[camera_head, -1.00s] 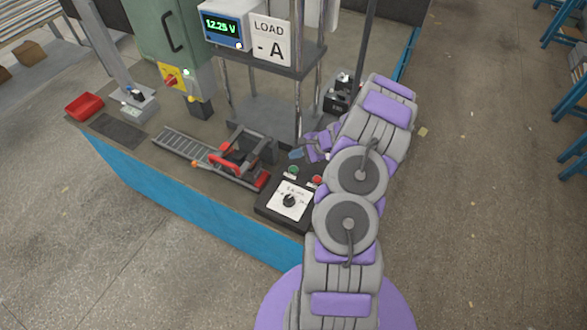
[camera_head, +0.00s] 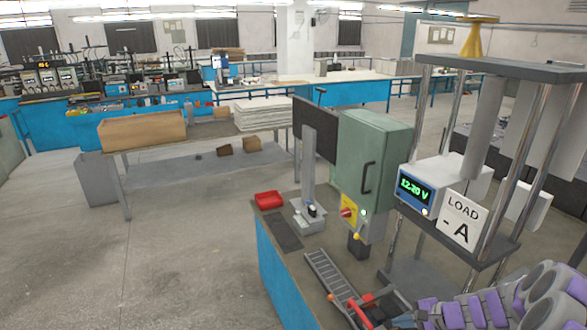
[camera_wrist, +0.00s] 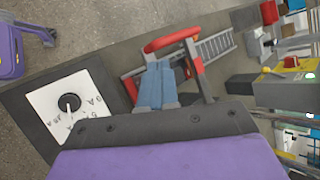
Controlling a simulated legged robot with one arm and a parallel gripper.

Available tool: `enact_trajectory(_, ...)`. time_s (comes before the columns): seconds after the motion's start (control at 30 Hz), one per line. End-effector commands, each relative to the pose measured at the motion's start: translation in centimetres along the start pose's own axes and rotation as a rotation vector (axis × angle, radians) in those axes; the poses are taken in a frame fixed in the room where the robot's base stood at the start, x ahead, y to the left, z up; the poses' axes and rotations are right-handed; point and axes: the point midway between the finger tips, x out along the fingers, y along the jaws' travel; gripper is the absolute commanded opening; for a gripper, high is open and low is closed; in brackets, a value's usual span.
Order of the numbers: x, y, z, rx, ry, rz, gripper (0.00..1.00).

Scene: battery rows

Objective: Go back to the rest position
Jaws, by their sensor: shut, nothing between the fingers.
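My gripper (camera_wrist: 155,88) shows in the wrist view with its two blue fingers together and nothing between them. In that view it points toward a red-handled clamp fixture (camera_wrist: 172,45); whether it touches the fixture I cannot tell. A black control box with a white dial plate (camera_wrist: 72,103) lies to its left. In the head view my purple and grey arm (camera_head: 500,305) is at the bottom right corner, only partly in frame. The fixture's red handle (camera_head: 362,312) is at the bottom edge there.
The bench holds a slotted rail (camera_head: 328,275), a red tray (camera_head: 269,199), a green cabinet (camera_head: 372,155), and a rack with a voltage meter (camera_head: 415,190) reading 12.20 V and a "LOAD -A" sign (camera_head: 461,218). Open floor (camera_head: 180,255) lies left of the bench.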

Motion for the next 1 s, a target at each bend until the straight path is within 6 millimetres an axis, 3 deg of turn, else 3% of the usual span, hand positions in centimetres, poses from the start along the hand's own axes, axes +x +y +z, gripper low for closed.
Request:
enact_trajectory(0.03, -0.1, -1.0, 2.7, -0.063, -0.024, 0.03, 0.0)
enact_trajectory(0.23, -0.9, -2.1, 11.9, -0.278, -0.11, 0.158, 0.0)
enact_trajectory(0.5, -3.2, 0.0, 22.5, -0.545, -0.187, 0.354, 0.0)
enact_trajectory(0.8, -7.5, 5.3, 30.6, -0.808, -0.214, 0.583, 0.0)
enact_trajectory(1.0, -11.0, 9.6, 33.7, -0.958, -0.194, 0.734, 0.0)
